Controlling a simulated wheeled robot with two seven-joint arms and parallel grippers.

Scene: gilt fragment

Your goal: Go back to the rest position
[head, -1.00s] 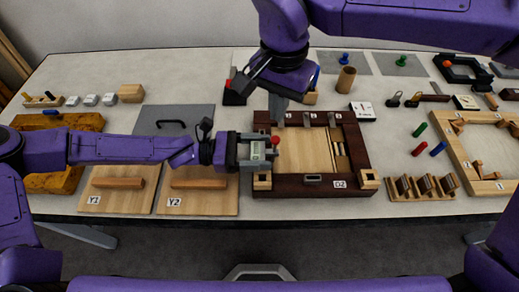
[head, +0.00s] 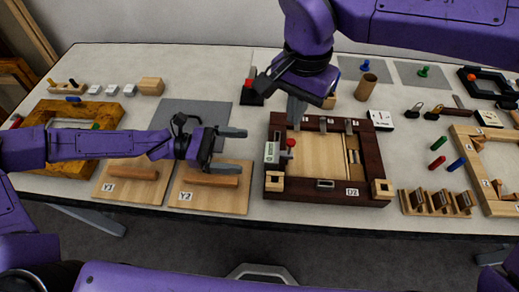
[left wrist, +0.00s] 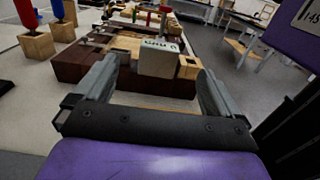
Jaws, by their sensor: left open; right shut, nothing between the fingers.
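My left gripper (head: 228,150) is open and empty above the wooden board labelled Y2 (head: 210,203), to the left of the dark wooden frame labelled D2 (head: 330,193). In the left wrist view the open fingers of this gripper (left wrist: 155,88) show with the dark frame (left wrist: 140,83) beyond them. A small grey-white block with a red knob (head: 272,153) sits on the left rail of the frame, apart from the fingers; it also shows in the left wrist view (left wrist: 158,58). My right gripper (head: 297,108) is shut and empty, pointing down at the frame's back rail.
Board Y1 (head: 120,190) and a gilt frame (head: 50,115) lie at the left. A grey mat (head: 185,115) lies behind Y2. A brown cylinder (head: 366,87), coloured pegs (head: 438,143), a slotted wooden rack (head: 435,203) and a light wooden frame (head: 470,145) are at the right.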

